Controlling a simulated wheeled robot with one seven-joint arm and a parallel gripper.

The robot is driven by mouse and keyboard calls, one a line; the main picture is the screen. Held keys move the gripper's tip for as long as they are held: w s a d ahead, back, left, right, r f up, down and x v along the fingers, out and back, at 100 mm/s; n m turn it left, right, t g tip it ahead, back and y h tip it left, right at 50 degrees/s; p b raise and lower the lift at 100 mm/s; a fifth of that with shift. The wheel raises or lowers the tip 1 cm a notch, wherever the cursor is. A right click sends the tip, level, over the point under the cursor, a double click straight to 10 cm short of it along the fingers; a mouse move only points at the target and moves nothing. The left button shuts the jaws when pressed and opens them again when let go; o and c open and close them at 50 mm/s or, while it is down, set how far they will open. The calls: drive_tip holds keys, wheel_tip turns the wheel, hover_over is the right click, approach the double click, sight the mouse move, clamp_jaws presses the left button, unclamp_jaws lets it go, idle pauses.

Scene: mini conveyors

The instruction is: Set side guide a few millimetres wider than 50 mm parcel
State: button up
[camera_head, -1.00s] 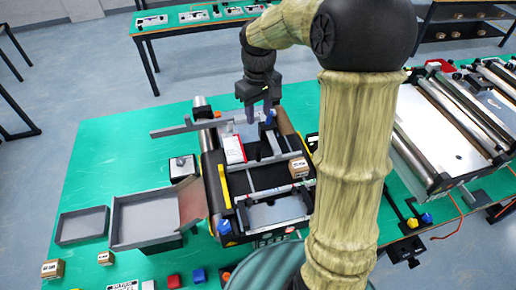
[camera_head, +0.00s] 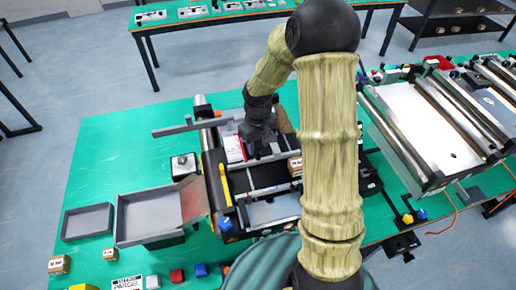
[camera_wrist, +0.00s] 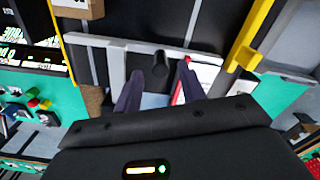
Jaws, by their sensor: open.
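The mini conveyor (camera_head: 272,234) stands on the green table, with a dark belt. A pale grey side guide rail (camera_wrist: 112,50) crosses the wrist view in front of my fingers. A dark round knob (camera_wrist: 160,63) stands by the rail, between my two fingertips. My gripper (camera_wrist: 160,76) is open, one finger on each side of the knob; whether either finger touches it I cannot tell. In the head view my gripper (camera_head: 257,152) is low over the conveyor's far part and hides the knob. A small brown parcel (camera_head: 294,166) sits on the belt, its edge also in the wrist view (camera_wrist: 80,8).
A yellow strip (camera_head: 224,184) runs along the conveyor's left side. A red-and-white card (camera_wrist: 206,72) lies beside the right finger. A grey tray (camera_head: 150,238) and a control box with a knob (camera_head: 183,165) are at left. Another conveyor (camera_head: 420,120) stands at right.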

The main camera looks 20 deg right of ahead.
sight(258, 149)
drive_tip(key=shift+f+p, duration=0.35)
drive_tip(key=shift+f, duration=1.65)
clamp_jaws()
